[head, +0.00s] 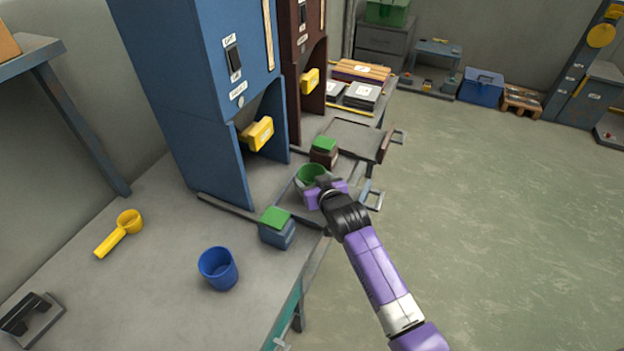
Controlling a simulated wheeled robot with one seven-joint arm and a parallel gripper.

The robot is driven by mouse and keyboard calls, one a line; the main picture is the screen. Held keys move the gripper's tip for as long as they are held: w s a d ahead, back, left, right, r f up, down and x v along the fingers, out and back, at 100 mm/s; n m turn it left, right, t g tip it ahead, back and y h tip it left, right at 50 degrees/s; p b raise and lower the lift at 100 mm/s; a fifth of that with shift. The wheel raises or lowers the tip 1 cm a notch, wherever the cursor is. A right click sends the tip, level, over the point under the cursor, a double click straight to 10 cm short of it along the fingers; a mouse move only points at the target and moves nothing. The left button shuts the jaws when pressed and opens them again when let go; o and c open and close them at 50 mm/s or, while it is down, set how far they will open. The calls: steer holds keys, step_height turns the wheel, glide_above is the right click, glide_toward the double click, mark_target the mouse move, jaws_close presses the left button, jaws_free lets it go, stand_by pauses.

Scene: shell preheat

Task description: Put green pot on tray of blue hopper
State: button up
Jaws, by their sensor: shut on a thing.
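The green pot (311,173) is at the tray (293,197) in front of the blue hopper (205,100). My gripper (321,192) is at the near right side of the pot and shut on it. The purple gripper and dark wrist hide the pot's lower right part. I cannot tell whether the pot's base touches the tray or is held just above it. The tray is a grey plate in front of the hopper's opening, partly hidden by the pot and my gripper.
A blue block with a green top (277,227) stands left of the tray; a dark red one (324,151) stands behind. A blue cup (218,268) and yellow scoop (121,232) are on the bench. A brown hopper (303,60) with its own tray (355,138) adjoins.

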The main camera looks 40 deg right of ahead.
steer(key=shift+f, duration=0.15)
steer(key=shift+f, duration=0.2)
steer(key=o, duration=1.4)
